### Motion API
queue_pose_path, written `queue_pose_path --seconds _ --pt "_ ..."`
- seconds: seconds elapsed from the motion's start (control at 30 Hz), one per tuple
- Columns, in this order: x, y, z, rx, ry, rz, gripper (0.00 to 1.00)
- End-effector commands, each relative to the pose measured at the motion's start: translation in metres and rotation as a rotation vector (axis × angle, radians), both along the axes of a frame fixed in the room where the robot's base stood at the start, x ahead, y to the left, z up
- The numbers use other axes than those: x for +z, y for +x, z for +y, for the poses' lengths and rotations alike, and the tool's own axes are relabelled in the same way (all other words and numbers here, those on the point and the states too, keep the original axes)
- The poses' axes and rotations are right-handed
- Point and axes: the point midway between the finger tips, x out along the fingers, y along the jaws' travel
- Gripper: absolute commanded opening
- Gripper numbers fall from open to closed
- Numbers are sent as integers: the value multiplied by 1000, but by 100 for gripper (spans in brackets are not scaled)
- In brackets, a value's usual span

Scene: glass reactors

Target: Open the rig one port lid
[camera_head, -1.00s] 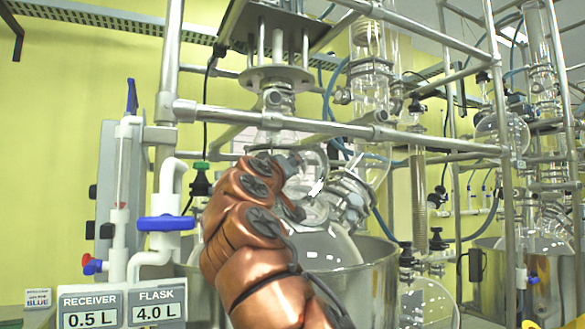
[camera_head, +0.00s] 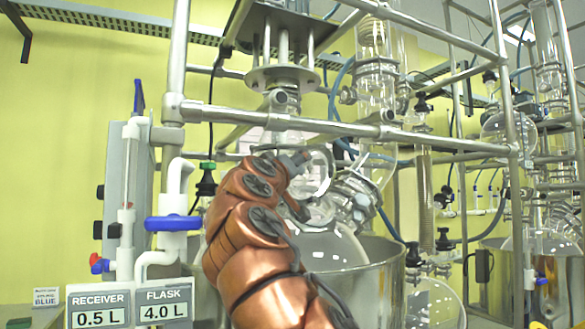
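Rig one is the near rig, with a large round glass flask (camera_head: 335,250) in a steel vessel (camera_head: 372,285). A rounded clear glass piece (camera_head: 318,172), which may be the port lid, shows above the flask, beside the arm's end. I cannot tell whether it is shut or raised. My copper-coloured arm rises from the bottom centre in front of the flask's left side. My gripper (camera_head: 299,161) is at its upper end, next to this glass piece. Its fingers are small and partly hidden, so their opening and any contact are unclear.
Steel frame bars (camera_head: 330,127) cross above my gripper. A glass neck (camera_head: 345,195) with fittings stands close on its right. A blue-handled valve (camera_head: 173,223) and receiver and flask signs (camera_head: 100,308) are at left. A second rig (camera_head: 545,240) stands at right.

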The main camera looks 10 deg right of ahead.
Motion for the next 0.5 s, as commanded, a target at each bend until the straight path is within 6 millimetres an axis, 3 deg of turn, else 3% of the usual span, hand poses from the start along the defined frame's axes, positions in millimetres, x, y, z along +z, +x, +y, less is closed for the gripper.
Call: queue_pose_path --seconds 0.5 --pt "-7 -23 14 -2 2 0 67"
